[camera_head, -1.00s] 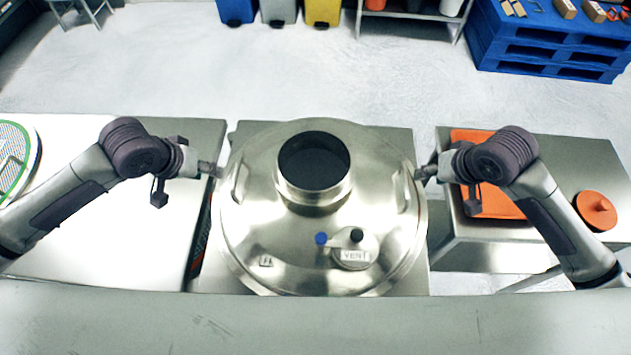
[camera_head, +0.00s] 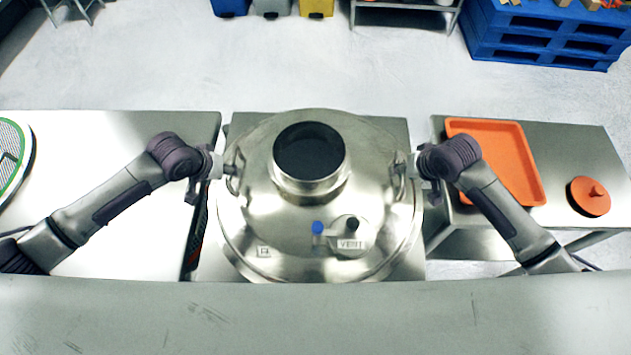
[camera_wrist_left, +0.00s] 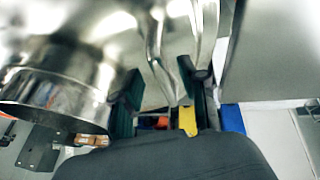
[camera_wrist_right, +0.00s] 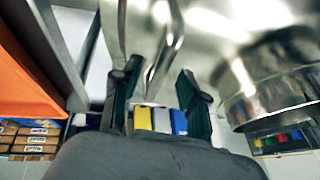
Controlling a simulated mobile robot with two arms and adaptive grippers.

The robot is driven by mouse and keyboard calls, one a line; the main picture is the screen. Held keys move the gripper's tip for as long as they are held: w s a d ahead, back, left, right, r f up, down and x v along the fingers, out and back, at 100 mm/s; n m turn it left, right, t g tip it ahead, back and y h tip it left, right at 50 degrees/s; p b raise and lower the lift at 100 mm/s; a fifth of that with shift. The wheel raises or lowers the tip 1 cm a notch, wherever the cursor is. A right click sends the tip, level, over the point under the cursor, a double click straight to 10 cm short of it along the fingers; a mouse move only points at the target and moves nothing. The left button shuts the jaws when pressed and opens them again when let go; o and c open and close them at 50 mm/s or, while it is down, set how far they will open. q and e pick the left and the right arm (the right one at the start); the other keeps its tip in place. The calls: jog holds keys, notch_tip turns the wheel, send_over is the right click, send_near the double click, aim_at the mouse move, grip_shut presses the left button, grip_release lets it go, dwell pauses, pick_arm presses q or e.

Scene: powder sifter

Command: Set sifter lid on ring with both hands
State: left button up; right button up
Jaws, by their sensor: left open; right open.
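The domed steel sifter lid (camera_head: 265,215), with a dark central opening, a blue knob and a vent fitting, sits in the middle of the head view. A steel rim (camera_head: 232,252) shows around its lower left; I cannot tell whether lid and ring touch. My left gripper (camera_head: 228,172) is open at the lid's left handle. In the left wrist view, the handle (camera_wrist_left: 156,50) runs between the open fingers (camera_wrist_left: 163,92). My right gripper (camera_head: 405,170) is open at the right handle. In the right wrist view, that handle (camera_wrist_right: 166,55) lies between the open fingers (camera_wrist_right: 157,92).
A pale table (camera_head: 120,215) with a green-rimmed round screen (camera_head: 22,175) stands left. At right, a steel table (camera_head: 575,165) holds an orange tray (camera_head: 505,155) and an orange round piece (camera_head: 588,197). Blue pallets (camera_head: 540,35) and bins stand behind on open floor.

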pick_arm(q)
jog(key=shift+x, duration=1.25)
pick_arm(e)
jog(key=shift+x, duration=1.2)
pick_arm(q)
jog(key=shift+c, duration=0.2)
grip_shut()
pick_arm(e)
grip_shut()
